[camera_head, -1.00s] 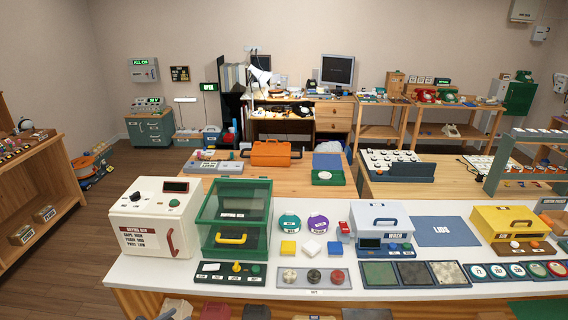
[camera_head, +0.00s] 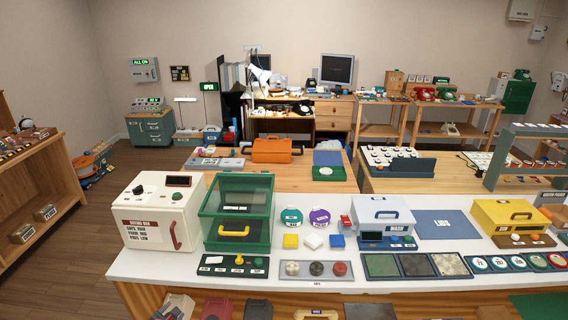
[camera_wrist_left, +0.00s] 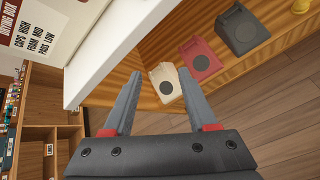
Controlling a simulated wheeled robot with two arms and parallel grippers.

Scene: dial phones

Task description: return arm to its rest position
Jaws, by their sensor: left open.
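My left gripper (camera_wrist_left: 151,100) shows in the left wrist view. Its two grey fingers with red bases are spread apart, with nothing between them. It is beside the white worktop edge (camera_wrist_left: 100,50), with a cream phone-like item (camera_wrist_left: 165,78), a dark red one (camera_wrist_left: 198,52) and a dark grey one (camera_wrist_left: 240,28) beyond its fingertips. Neither arm shows in the head view, and my right gripper is not in any frame.
The white worktop (camera_head: 150,263) carries a white drying box (camera_head: 155,215), a green clear-sided case (camera_head: 238,205), a white wash box (camera_head: 385,212) and a yellow box (camera_head: 510,215). Wooden shelves (camera_head: 45,190) stand at left. Brown floor (camera_head: 75,275) is clear between them.

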